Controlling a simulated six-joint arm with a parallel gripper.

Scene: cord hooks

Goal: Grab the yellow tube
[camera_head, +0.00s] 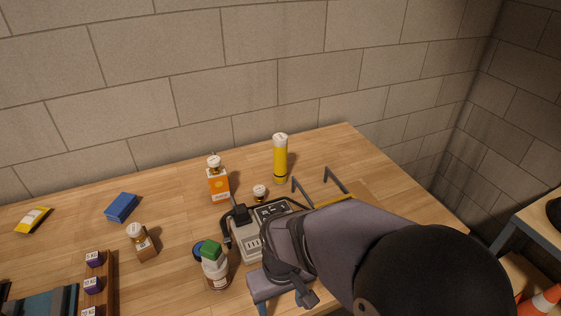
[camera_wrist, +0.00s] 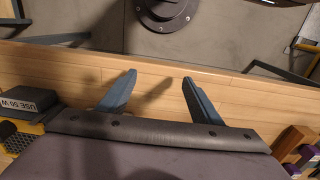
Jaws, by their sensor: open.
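The yellow tube (camera_head: 281,160) has a white cap and a dark band near its base. It stands upright toward the back of the table in the head view. My gripper (camera_head: 280,303) is low in the head view, near the table's front edge, well in front of the tube and apart from it. The arm hides part of the gripper there. In the wrist view my gripper (camera_wrist: 160,84) has its two blue-grey fingers spread, with only bare wood and shadow between them. The tube does not show in the wrist view.
Grey hooks (camera_head: 301,188) and a grey device (camera_head: 248,244) lie between tube and gripper. A green-capped bottle (camera_head: 216,272) stands left of my gripper. Table right of the tube is clear.

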